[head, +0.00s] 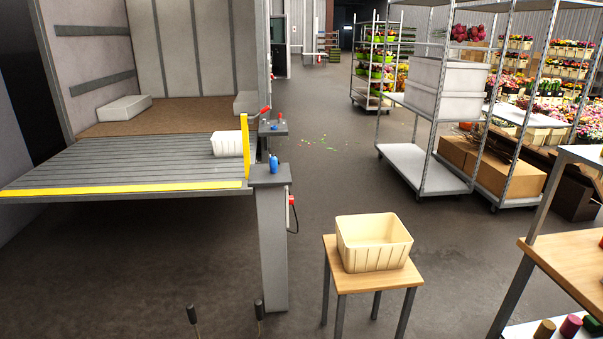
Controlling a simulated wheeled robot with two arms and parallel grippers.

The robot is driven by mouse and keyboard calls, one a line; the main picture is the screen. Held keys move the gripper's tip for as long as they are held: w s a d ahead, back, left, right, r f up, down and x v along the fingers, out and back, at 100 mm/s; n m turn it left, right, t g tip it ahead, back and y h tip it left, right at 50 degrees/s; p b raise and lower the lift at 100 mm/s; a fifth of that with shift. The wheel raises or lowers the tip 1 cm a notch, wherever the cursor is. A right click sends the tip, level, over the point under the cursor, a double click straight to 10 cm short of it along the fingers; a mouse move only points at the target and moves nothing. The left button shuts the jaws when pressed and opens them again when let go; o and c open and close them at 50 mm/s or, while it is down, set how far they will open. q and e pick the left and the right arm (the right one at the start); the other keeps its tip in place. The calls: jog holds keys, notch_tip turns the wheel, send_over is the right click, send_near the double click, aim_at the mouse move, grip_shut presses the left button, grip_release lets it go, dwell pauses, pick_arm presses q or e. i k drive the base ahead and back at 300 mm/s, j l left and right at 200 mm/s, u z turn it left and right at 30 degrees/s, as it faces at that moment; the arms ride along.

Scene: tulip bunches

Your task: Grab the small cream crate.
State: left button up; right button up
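The small cream crate (372,245) stands upright on a small wooden-topped table (349,283), right of centre in the head view. It has slatted sides and an open top, and looks empty. My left gripper (225,311) shows only as two dark fingertips at the bottom edge, left of centre. They are spread well apart with nothing between them, left of the table and apart from the crate. My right gripper is out of view.
A grey post with controls (272,240) stands left of the table beside a lift platform (110,165), which holds a white crate (227,145). A wheeled rack (425,165) stands behind, and a wooden shelf (570,260) at right. Floor between is open.

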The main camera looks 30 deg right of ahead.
aim_at(369, 242)
jog(key=i+l, duration=0.2)
jog(key=l, duration=0.25)
jog(key=i+l+z, duration=0.1)
jog(key=l, duration=0.35)
jog(key=i+l, duration=0.3)
jog(key=l, duration=0.15)
jog(key=i+l+z, duration=0.15)
jog(key=l, duration=0.25)
jog(key=i+l, duration=0.3)
jog(key=l, duration=0.15)
jog(key=i+l+z, duration=0.1)
jog(key=i+l, duration=0.15)
jog(key=l, duration=0.15)
